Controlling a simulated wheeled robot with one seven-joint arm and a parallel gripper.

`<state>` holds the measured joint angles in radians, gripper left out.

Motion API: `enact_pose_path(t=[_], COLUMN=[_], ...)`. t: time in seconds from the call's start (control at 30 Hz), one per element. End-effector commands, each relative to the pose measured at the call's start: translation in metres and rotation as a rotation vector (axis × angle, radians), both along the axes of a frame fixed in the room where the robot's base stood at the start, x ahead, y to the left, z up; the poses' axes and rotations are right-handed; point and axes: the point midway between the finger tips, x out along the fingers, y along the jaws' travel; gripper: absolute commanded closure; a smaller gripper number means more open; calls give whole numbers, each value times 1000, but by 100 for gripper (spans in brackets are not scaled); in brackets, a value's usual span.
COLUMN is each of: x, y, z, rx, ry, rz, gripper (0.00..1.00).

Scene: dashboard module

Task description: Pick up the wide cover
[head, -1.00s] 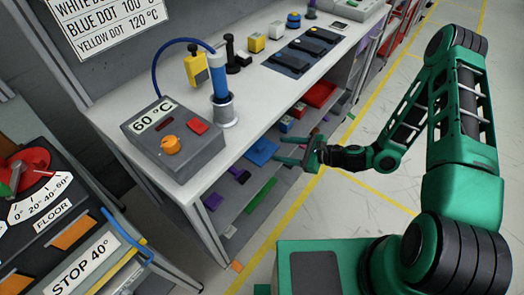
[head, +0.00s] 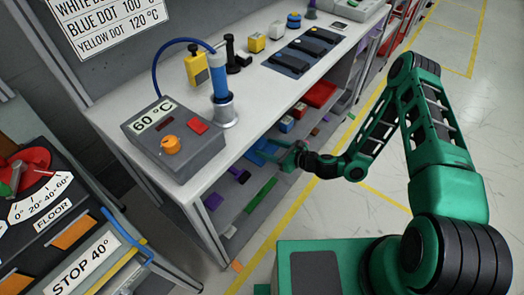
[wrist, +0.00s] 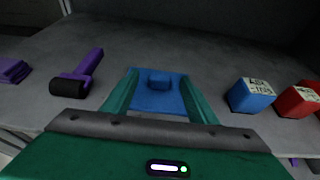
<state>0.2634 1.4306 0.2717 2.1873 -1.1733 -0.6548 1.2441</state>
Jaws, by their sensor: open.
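A flat blue plate with a small raised block on top, which looks like the wide cover (wrist: 158,101), lies on the grey lower shelf. In the wrist view it sits between the two green fingers of my gripper (wrist: 159,76). The fingers are apart and I see no clear contact with it. In the head view my gripper (head: 275,150) reaches in under the bench top from the right, at the blue plate (head: 259,152), which is partly hidden by the fingers.
On the shelf a purple roller (wrist: 78,78) lies left of the plate, and a labelled blue box (wrist: 250,95) and a red box (wrist: 298,100) stand to its right. The bench top (head: 262,98) overhangs the shelf. A green bar (head: 260,195) lies nearer the front.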

Motion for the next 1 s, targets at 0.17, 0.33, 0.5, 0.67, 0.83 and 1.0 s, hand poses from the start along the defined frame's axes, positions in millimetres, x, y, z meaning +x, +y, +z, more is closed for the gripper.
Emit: enact_pose_path(t=[0.17, 0.33, 0.5, 0.67, 0.83, 1.0], x=[14, 24, 26, 25, 25, 25], y=[18, 29, 31, 31, 31, 31], z=[-12, -17, -18, -18, -18, -18], rx=[-1, -2, -1, -1, -1, -1], ry=[-4, -2, -1, -1, -1, -1], rz=[5, 1, -1, -1, 0, 0], gripper=[47, 47, 47, 59, 92, 92])
